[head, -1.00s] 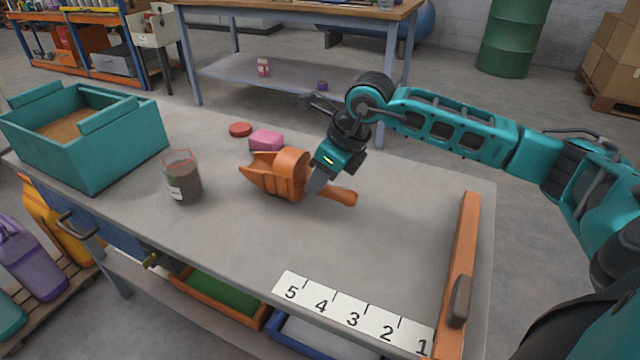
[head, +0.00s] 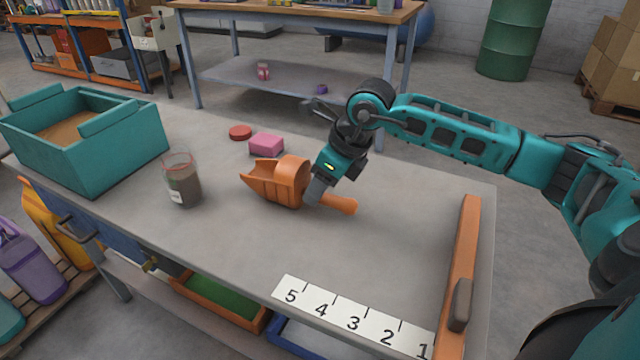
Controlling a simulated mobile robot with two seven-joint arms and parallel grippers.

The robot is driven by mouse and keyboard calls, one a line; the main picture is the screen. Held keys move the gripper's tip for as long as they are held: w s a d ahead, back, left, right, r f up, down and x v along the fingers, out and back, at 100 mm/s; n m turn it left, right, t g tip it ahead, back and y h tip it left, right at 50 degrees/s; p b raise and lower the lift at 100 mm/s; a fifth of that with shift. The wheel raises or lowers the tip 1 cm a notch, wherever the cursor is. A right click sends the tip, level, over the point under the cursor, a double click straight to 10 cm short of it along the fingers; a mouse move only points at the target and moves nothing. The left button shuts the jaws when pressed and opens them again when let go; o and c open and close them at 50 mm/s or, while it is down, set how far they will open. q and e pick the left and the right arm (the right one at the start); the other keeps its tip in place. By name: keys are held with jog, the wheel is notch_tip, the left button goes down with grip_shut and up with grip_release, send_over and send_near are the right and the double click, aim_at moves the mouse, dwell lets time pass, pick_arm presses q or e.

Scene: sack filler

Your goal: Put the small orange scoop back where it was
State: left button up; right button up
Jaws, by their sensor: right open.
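The small orange scoop (head: 277,184) lies on the grey bench top near its middle. Its open mouth points left and its handle (head: 343,204) points right. My right gripper (head: 312,197) is low over the scoop, at the place where the handle meets the body. It is open, with its fingers down beside the handle. Part of the handle's root is hidden behind the fingers. I cannot tell whether the fingers touch it. My left gripper is out of the picture.
A teal bin (head: 125,150) with brown fill stands at the left, beside a glass jar (head: 183,181) of dark material. A pink block (head: 266,145) and a red lid (head: 240,132) lie behind the scoop. An orange rail (head: 460,270) and a numbered strip (head: 352,318) lie in front at right.

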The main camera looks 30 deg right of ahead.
jog(key=p+v, duration=0.1)
jog(key=v, duration=1)
jog(key=shift+r+p, duration=0.25)
jog(key=shift+p, duration=0.15)
jog(key=shift+s, duration=0.1)
